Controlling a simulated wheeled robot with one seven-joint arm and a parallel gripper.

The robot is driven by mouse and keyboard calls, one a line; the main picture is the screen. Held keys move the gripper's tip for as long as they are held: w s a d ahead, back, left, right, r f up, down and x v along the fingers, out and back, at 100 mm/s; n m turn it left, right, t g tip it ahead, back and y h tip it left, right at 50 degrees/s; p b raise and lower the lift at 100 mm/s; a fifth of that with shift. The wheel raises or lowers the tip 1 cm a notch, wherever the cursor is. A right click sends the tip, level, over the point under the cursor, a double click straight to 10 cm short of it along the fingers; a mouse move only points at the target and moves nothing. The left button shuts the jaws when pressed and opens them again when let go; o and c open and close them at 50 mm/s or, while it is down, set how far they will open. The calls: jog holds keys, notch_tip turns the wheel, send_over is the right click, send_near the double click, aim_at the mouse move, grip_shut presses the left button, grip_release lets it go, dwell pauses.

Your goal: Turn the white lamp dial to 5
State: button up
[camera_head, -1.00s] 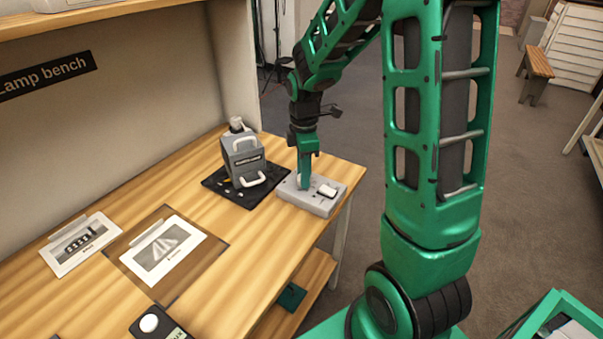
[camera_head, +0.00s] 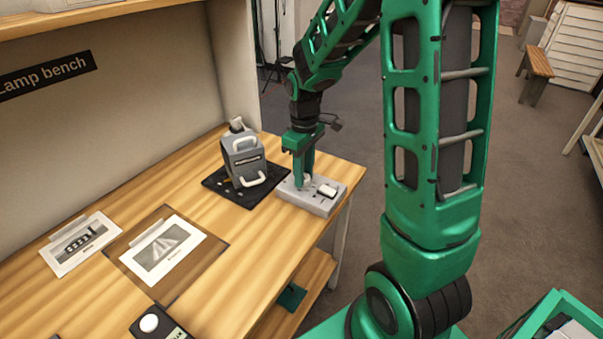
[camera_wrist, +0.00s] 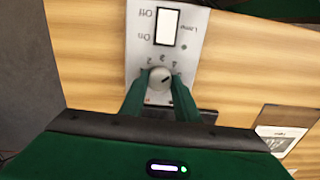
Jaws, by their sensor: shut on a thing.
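The white lamp dial (camera_wrist: 159,78) sits on a light grey control box (camera_head: 322,205) at the far right corner of the wooden bench. In the wrist view, my gripper (camera_wrist: 159,90) has its two green fingers on either side of the dial, shut on it. A dark pointer mark on the dial points toward the upper right of that view, near the numbers 3 and 4. In the head view, my gripper (camera_head: 303,184) stands over the box and hides most of the dial.
A white On/Off lamp switch (camera_wrist: 167,27) is on the same box. A grey lamp unit with white handles (camera_head: 244,158) stands on a black mat (camera_head: 216,181) left of the box. Printed cards (camera_head: 79,244) lie on the bench. A round white button (camera_head: 149,323) is near the front.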

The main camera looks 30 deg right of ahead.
jog(key=m, duration=0.6)
jog(key=shift+w+d+r+m, duration=0.1)
jog(key=shift+m, duration=0.2)
dwell(0.4)
jog(key=o, duration=1)
jog(key=shift+o, duration=0.2)
notch_tip(320, 180, up, 11)
jog(key=shift+f, duration=0.2)
jog(key=s+d+m, duration=0.2)
jog(key=s, duration=1.1)
jog(key=s+d+m, duration=0.2)
jog(key=s, duration=1.1)
jog(key=shift+s+d+f+m, duration=0.25)
jog(key=shift+s+f+m, duration=0.05)
jog(key=shift+f+m, duration=0.1)
